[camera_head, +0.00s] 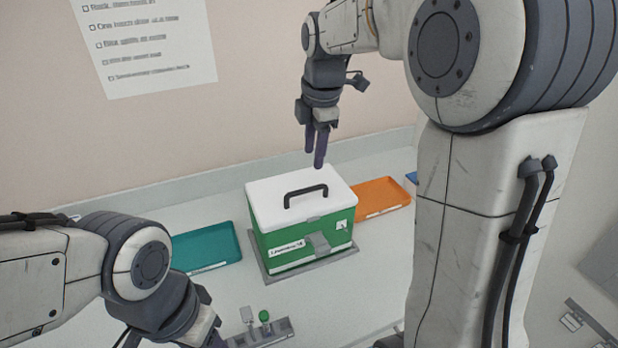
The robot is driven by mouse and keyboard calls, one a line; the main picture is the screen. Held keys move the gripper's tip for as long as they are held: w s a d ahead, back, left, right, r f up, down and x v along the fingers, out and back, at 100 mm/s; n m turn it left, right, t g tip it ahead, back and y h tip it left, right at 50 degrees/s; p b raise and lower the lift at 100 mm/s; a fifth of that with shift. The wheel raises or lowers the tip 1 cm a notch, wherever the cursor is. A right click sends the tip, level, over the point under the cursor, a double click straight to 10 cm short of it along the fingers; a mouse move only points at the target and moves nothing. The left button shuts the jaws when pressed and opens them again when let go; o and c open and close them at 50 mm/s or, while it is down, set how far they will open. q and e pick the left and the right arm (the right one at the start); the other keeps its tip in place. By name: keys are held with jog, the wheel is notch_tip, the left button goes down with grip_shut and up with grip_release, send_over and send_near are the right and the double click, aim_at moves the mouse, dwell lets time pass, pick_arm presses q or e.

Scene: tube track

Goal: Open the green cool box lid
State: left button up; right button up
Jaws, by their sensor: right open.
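The green cool box (290,252) stands on the worktop in the middle of the view. Its white lid (265,197) is shut, with a dark arched handle (306,195) on top and a grey latch (318,243) at the front. My right gripper (317,158) points down above the lid's back edge, open and empty, apart from the handle. My left arm comes in at the lower left, in front of the box. Its fingers are cut off by the bottom edge.
The box sits on a grey base plate (258,262). A teal tray (207,247) lies left of it and an orange tray (383,197) right of it. A grey rack with a green-capped tube (265,317) stands in front. A wall rises behind.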

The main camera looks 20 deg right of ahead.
aim_at(311, 189)
jog(key=f, duration=0.3)
jog(key=w+f+p, duration=0.1)
jog(key=f, duration=0.6)
jog(key=shift+w+p, duration=0.35)
jog(key=shift+w, duration=0.05)
jog(key=shift+c, duration=0.4)
grip_shut()
jog(key=shift+r, duration=0.1)
dwell(0.4)
